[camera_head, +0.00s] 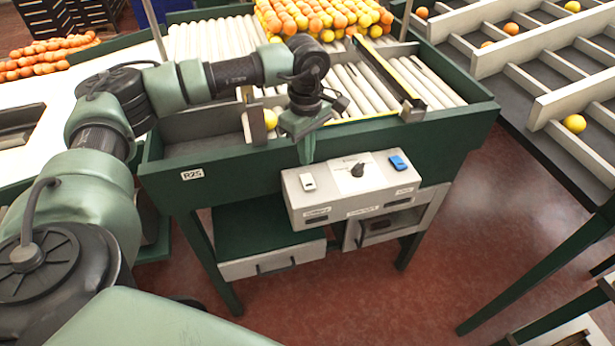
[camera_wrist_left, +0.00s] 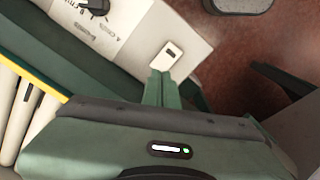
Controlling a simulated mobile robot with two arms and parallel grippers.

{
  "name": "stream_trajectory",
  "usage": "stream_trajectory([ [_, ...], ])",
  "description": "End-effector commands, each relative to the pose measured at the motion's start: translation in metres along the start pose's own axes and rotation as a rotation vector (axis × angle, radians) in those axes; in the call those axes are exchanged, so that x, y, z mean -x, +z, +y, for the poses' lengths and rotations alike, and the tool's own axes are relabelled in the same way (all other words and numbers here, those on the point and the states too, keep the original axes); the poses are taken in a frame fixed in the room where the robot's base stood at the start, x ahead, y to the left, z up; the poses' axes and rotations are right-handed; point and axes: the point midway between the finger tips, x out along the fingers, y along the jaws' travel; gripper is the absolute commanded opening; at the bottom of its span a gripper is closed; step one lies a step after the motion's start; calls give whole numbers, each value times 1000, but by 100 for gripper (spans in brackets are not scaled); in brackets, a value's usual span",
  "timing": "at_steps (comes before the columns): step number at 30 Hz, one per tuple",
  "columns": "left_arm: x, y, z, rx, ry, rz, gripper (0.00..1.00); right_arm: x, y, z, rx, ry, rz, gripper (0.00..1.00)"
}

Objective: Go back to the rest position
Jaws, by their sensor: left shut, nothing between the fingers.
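My left gripper (camera_head: 306,150) is shut and empty, pointing down just in front of the green sorting table's front board (camera_head: 230,172). In the left wrist view the shut green fingers (camera_wrist_left: 161,88) show just below the white switch (camera_wrist_left: 167,54) in the picture. I cannot tell whether they touch the box. My left arm reaches in from the left across the head view. My right gripper is not in view.
The control box has a black knob (camera_head: 357,169) and a blue switch (camera_head: 399,162). Many oranges (camera_head: 310,18) lie at the back of the rollers (camera_head: 366,88). A sorting rack (camera_head: 545,105) stands at right. Red floor (camera_head: 450,230) is open between them.

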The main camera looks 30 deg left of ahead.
Motion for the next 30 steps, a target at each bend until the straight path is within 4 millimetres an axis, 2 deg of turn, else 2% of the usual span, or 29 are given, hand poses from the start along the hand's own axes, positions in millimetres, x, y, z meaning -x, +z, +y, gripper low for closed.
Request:
stream_trajectory([
  [3,12,0,0,0,1,0,0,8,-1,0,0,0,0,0],
  [7,20,0,0,0,1,0,0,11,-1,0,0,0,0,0],
  [23,19,1,0,0,1,-3,0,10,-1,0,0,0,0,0],
  [26,13,17,3,-6,13,-43,0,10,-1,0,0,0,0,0],
  [29,2,59,10,-16,48,-157,0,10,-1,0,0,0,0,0],
  [30,-3,84,12,-16,64,-226,0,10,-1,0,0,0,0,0],
])
